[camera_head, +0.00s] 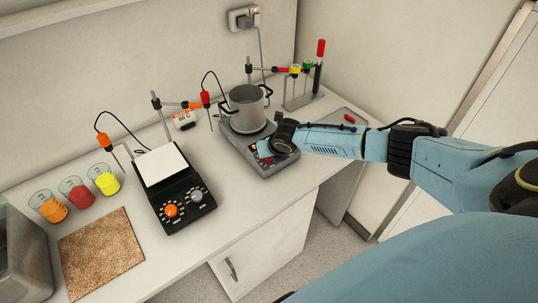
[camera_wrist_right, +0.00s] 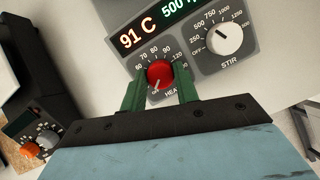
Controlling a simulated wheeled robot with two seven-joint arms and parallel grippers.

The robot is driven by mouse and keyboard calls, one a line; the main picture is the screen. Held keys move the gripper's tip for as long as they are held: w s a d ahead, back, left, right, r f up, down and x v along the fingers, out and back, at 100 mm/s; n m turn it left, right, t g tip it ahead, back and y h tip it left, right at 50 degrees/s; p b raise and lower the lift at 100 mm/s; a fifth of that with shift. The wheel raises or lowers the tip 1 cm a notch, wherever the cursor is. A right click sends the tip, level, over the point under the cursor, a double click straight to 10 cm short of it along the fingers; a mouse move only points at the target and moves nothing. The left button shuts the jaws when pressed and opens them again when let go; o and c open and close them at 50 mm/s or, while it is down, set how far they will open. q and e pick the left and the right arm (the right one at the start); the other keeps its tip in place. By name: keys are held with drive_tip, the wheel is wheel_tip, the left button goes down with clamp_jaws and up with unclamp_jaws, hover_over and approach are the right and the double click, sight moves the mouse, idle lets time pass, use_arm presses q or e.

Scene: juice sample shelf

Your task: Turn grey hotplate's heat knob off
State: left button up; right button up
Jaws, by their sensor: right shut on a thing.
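The grey hotplate (camera_head: 262,160) stands at the right part of the counter with a metal pot (camera_head: 246,108) on its plate. Its red heat knob (camera_wrist_right: 161,74) sits left of the white stir knob (camera_wrist_right: 225,38) in the right wrist view. The white mark on the heat knob appears to point lower left, toward the OFF label. The display (camera_wrist_right: 138,34) reads 91 C. My right gripper (camera_wrist_right: 160,70) is shut on the heat knob, one green finger on each side. My left gripper is out of view.
A black hotplate (camera_head: 188,206) with an orange knob stands to the left, a white sheet on top. A stand with coloured-capped tubes (camera_head: 303,95) is behind right.

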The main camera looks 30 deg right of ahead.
drive_tip(key=shift+n, duration=0.7)
drive_tip(key=o, duration=1)
drive_tip(key=shift+c, duration=0.2)
drive_tip(key=shift+s+r, duration=0.3)
drive_tip(key=shift+r, duration=0.2)
drive_tip(key=v, duration=1.2)
drive_tip(key=shift+s+d, duration=0.15)
drive_tip(key=shift+d, duration=0.05)
